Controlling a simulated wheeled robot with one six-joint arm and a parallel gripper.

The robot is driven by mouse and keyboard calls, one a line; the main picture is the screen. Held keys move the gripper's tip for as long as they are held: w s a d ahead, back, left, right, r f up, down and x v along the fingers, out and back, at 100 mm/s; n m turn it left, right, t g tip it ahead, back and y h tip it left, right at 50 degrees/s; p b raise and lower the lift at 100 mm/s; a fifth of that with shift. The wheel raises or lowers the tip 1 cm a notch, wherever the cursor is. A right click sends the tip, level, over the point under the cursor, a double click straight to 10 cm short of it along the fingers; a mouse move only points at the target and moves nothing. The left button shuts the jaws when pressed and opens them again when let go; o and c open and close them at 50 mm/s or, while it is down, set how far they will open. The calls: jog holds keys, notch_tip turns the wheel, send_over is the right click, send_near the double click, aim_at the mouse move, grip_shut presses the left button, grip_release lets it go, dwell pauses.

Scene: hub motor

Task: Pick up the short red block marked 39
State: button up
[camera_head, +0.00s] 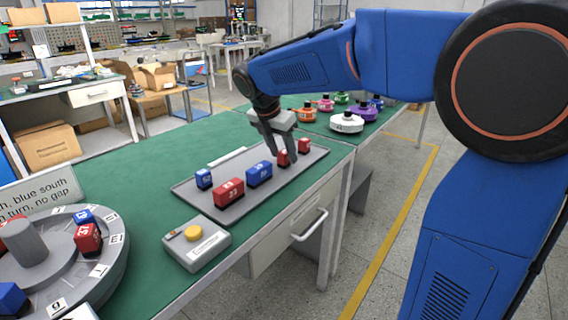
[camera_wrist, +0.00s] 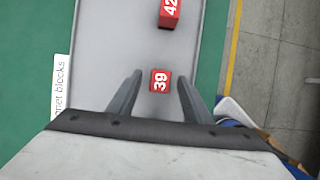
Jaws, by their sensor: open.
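The short red block marked 39 (camera_wrist: 160,80) lies on the grey tray (camera_wrist: 112,50), between the fingers of my gripper (camera_wrist: 158,82) in the wrist view. A gap shows on each side of it. My gripper is open and points down over the tray. In the head view the gripper (camera_head: 282,157) is at the tray's right part, with a red block (camera_head: 283,159) at its fingertips, partly hidden; its number is not readable there. Another red block, marked 42 (camera_wrist: 169,12), lies just ahead in the wrist view, cut off by the frame edge.
Two blue blocks (camera_head: 259,173) (camera_head: 204,178) and another red block (camera_head: 229,193) share the tray. A grey box with a yellow button (camera_head: 193,233) stands in front. A round grey holder with slots and blocks (camera_head: 110,262) is at left.

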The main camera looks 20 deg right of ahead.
jog(key=shift+c, duration=0.6)
grip_shut()
